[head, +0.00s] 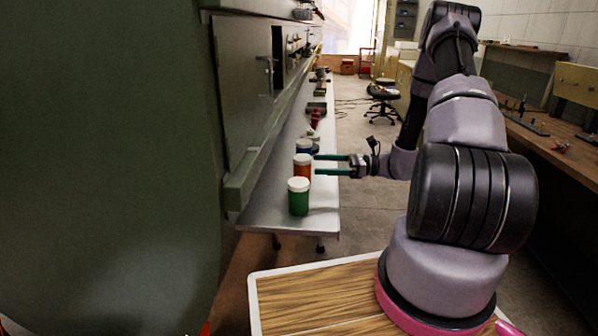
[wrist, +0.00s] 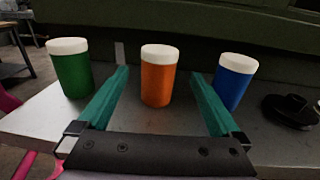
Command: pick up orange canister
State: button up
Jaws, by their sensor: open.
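The orange canister (head: 303,172) with a white lid stands upright on the grey metal bench, between a green and a blue canister. In the wrist view the orange canister (wrist: 158,77) is centred ahead, between the lines of the two green fingers. My gripper (head: 317,164) reaches in from the right at canister height, its fingers pointing at the orange canister. It is open and empty, and the wrist view (wrist: 164,92) shows the fingers wide apart. The fingertips look close to the canister, but I cannot tell whether they flank it.
The green canister (head: 298,197) stands nearer, the blue canister (head: 304,147) farther; in the wrist view they are left (wrist: 72,70) and right (wrist: 234,82). A grey-green wall lies behind the bench (head: 270,212). Several small items lie farther along. A black stool (head: 383,95) stands in the aisle.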

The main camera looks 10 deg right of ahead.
aim_at(301, 164)
jog(key=x, duration=0.6)
jog(key=shift+a, duration=0.35)
jog(key=c, duration=1.6)
